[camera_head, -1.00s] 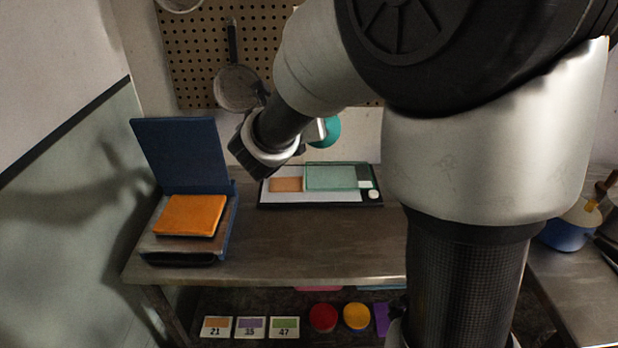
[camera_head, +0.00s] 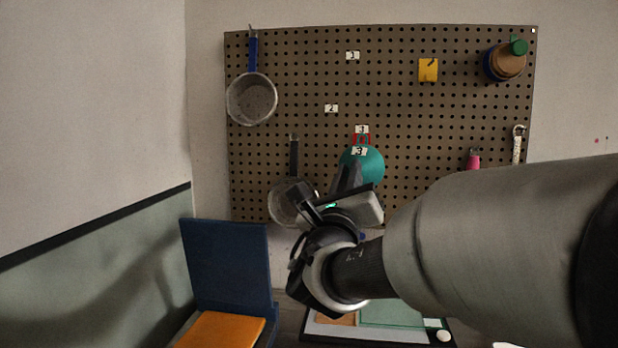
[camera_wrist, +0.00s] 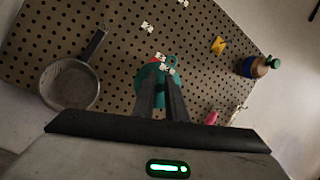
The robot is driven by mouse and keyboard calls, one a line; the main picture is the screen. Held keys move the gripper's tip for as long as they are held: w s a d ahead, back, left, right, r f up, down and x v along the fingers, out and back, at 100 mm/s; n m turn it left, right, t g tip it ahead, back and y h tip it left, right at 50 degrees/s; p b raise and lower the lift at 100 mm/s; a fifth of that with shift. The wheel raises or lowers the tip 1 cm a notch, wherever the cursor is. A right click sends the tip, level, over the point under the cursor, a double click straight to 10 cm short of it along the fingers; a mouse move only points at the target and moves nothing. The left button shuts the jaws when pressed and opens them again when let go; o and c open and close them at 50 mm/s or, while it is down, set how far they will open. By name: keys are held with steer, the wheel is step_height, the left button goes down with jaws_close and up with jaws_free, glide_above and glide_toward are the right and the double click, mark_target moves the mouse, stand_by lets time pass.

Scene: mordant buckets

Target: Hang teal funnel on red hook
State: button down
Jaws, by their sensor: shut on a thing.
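The teal funnel (camera_head: 366,166) is in front of the pegboard, its round body just beyond my gripper's fingers. My gripper (camera_head: 350,178) is shut on the funnel; the wrist view also shows the funnel (camera_wrist: 146,76) around and behind the fingertips (camera_wrist: 160,84). The red hook (camera_head: 356,139) shows as a small red outline on the pegboard just above the funnel, by the number tags. In the wrist view a bit of red (camera_wrist: 158,57) shows at the funnel's top edge. The funnel's top overlaps the hook in the picture; I cannot tell whether they touch.
Two strainers (camera_head: 251,99) hang left on the pegboard (camera_head: 400,115). A yellow item (camera_head: 428,70), a blue-and-brown bottle (camera_head: 505,62) and a pink item (camera_head: 473,160) are to the right. A blue panel (camera_head: 228,265) and orange block (camera_head: 222,331) are at lower left.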

steer(key=shift+w+d+f+p, duration=0.1)
steer(key=shift+w+d+p, duration=0.15)
steer(key=shift+w, duration=0.9)
steer(key=shift+w+d+p, duration=0.2)
steer(key=shift+w+d, duration=0.05)
steer(key=shift+w, duration=0.95)
steer(key=shift+w+d+f+p, duration=0.1)
steer(key=shift+w+d+p, duration=0.15)
steer(key=shift+w, duration=0.9)
steer(key=shift+w+f+b, duration=0.35)
steer(key=shift+b, duration=0.25)
steer(key=c, duration=1.7)
jaws_free()
